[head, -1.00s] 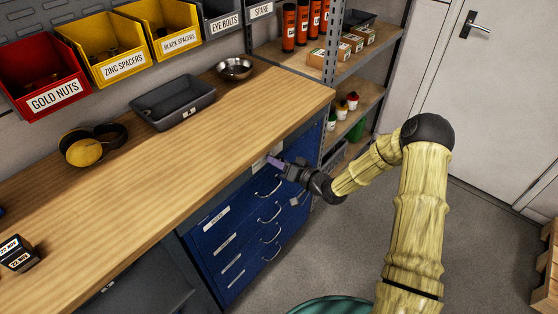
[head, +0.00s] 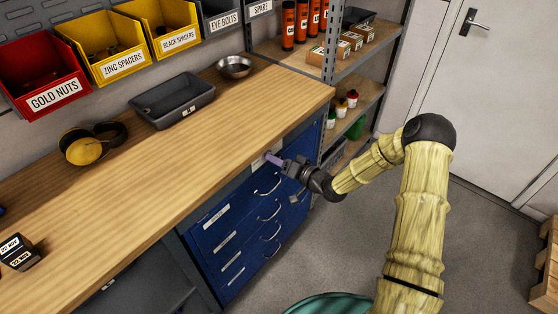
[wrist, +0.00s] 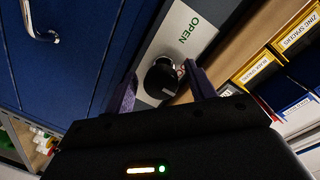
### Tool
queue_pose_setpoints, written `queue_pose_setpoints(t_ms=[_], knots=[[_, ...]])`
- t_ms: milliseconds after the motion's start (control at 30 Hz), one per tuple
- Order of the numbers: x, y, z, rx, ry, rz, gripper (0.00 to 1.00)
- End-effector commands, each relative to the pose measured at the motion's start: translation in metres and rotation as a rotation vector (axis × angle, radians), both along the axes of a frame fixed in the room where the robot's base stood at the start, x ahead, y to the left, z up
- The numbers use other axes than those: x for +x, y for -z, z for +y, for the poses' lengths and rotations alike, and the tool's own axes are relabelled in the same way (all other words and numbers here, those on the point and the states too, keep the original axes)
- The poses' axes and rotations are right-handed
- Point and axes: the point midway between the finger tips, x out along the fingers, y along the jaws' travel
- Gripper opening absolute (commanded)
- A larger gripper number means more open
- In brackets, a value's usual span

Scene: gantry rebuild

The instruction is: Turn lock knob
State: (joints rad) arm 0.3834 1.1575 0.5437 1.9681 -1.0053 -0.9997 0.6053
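The lock knob (wrist: 161,79) is a dark round knob on a light grey plate (wrist: 183,37) marked OPEN in green, in the wrist view. My gripper (wrist: 163,85) is open, with one purple finger on each side of the knob and gaps showing between knob and fingers. I cannot tell how deep the fingers reach around it. In the head view my gripper (head: 270,157) is at the top of the blue drawer cabinet (head: 243,232), just under the bench edge. The knob is hidden there.
The wooden bench top (head: 150,170) overhangs the cabinet close to my gripper. Drawer handles (head: 268,186) stick out below it. A metal shelf unit (head: 350,75) stands beyond. The floor (head: 480,240) to the right is mostly clear.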

Motion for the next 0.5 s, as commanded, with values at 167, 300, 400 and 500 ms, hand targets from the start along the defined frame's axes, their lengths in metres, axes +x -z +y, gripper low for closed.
queue_pose_setpoints(t_ms=[167,300,400,500], knots=[[-0.001,-0.001,-0.001,0.001,0.000,-0.002,0.55],[-0.008,-0.002,-0.011,0.000,0.001,-0.002,0.55],[-0.018,-0.003,-0.023,-0.001,0.001,-0.001,0.55],[-0.029,-0.005,-0.039,-0.001,0.002,-0.002,0.55]])
